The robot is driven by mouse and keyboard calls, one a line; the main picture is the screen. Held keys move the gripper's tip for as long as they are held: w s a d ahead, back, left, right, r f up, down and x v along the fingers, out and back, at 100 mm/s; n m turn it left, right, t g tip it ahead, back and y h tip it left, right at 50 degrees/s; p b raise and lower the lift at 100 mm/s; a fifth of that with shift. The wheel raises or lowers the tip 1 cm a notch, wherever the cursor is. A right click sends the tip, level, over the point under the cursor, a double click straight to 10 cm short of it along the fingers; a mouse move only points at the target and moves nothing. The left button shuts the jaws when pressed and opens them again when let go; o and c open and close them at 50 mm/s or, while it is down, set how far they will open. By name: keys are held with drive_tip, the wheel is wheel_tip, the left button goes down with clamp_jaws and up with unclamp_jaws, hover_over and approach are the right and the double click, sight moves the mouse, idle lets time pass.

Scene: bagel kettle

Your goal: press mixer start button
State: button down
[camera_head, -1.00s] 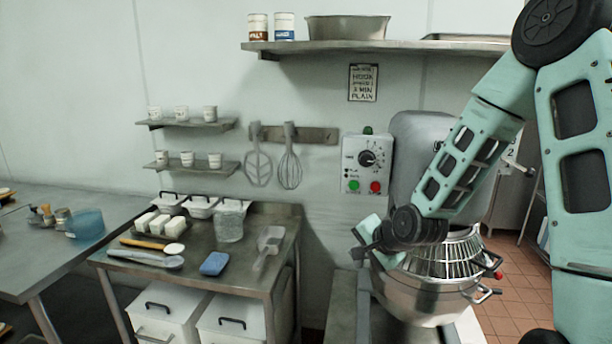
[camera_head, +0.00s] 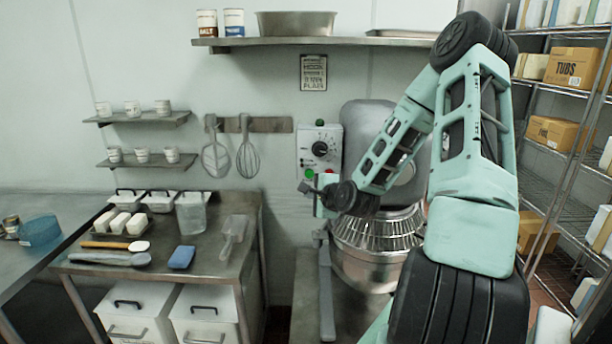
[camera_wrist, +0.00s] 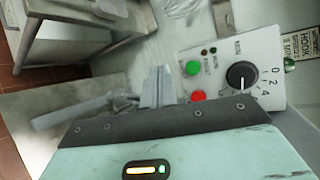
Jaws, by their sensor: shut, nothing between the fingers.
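The mixer's white control box (camera_head: 310,140) is on the wall side of the mixer (camera_head: 365,112) in the head view. Its green button (camera_head: 309,173) shows just above my gripper (camera_head: 308,188), and the red button is mostly hidden behind my wrist. In the wrist view the control box (camera_wrist: 222,62) carries the green button (camera_wrist: 192,68), the red button (camera_wrist: 198,96) and a black dial (camera_wrist: 241,75).
The mixer bowl (camera_head: 362,268) with its wire guard is below my forearm. A steel table (camera_head: 215,262) with tubs, a scoop and a blue sponge (camera_head: 181,257) stands to the left. A shelf rack with boxes (camera_head: 560,135) is at the right.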

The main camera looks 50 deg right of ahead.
sight(311, 178)
drive_tip(key=shift+d, duration=0.1)
drive_tip(key=shift+w+d, duration=1.4)
drive_tip(key=shift+d, duration=0.25)
drive_tip(key=shift+w+d, duration=1.4)
drive_tip(key=shift+d, duration=0.2)
drive_tip(key=shift+w+d, duration=0.3)
